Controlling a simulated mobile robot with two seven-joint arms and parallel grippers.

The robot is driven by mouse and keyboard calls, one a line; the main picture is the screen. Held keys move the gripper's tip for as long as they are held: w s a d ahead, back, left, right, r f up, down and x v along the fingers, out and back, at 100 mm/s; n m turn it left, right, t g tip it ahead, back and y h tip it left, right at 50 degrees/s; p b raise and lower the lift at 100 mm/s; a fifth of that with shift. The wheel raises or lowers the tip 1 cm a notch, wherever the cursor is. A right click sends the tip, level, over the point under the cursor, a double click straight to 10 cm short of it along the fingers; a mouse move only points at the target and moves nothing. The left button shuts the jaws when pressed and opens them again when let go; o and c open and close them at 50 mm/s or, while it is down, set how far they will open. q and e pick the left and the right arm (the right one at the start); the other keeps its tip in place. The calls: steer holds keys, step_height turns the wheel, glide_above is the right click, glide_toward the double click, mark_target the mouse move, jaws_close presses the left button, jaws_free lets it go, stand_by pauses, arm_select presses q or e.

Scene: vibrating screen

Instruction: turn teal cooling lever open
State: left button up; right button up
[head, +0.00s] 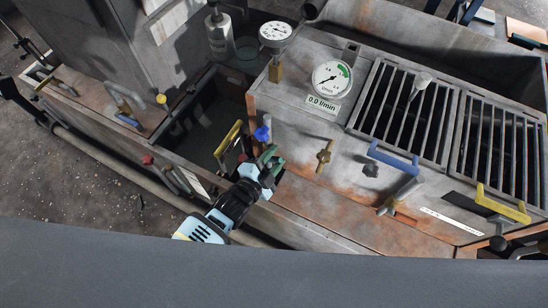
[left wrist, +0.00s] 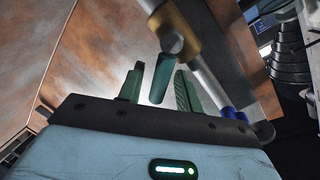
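The teal lever (left wrist: 161,78) shows in the left wrist view, hanging from a metal pipe with a brass-coloured collar (left wrist: 176,38). My left gripper (left wrist: 158,88) has its two green fingers apart, one on each side of the lever. There are visible gaps between the lever and both fingers. In the head view the left gripper (head: 271,160) is at the front edge of the rusty machine, below a blue handle (head: 262,133). The lever is hard to tell from the fingers there. My right gripper is not seen.
A round gauge (head: 332,78) stands above a label reading 0.0 l/min. A brass valve (head: 324,156) is right of the gripper. A yellow handle (head: 228,138) is close on its left, beside an open dark tank (head: 200,125). Barred grates (head: 400,105) lie right.

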arm_select(q)
steer(key=p+v, duration=0.1)
steer(key=v, duration=0.6)
steer(key=shift+s+a, duration=0.25)
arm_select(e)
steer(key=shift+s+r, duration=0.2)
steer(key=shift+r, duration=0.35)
